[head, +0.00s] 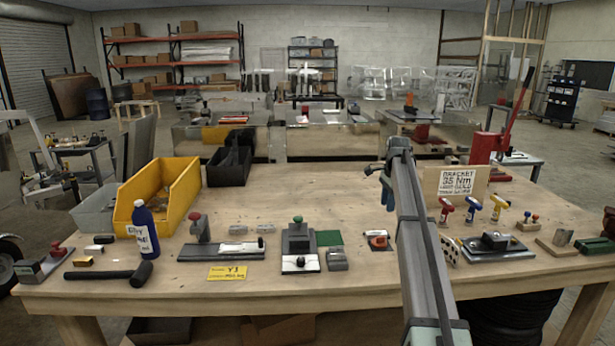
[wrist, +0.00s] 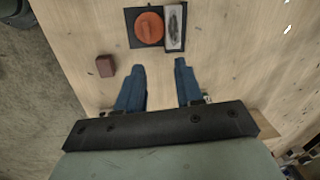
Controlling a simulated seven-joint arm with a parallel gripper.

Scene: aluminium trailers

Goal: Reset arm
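My gripper (wrist: 161,66) shows in the wrist view with its two blue fingers spread apart and only bare wood between them. It is open and empty. In the head view my arm reaches from the bottom right over the workbench (head: 340,190), and the gripper's blue-grey end (head: 378,172) shows beyond the bench's middle. In the wrist view a round orange part on a black plate (wrist: 149,27) lies beyond the fingertips, beside a pale panel with a dark piece (wrist: 175,26). A brown block (wrist: 105,66) lies left of the fingers. The fingers touch none of these.
A yellow bin (head: 160,195), blue bottle (head: 145,230) and hammer (head: 112,272) are on the bench's left. Fixtures (head: 299,245) line its front. A bracket sign (head: 457,182), coloured tools (head: 472,210) and red press (head: 487,148) stand right. The bench's middle-back is mostly clear.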

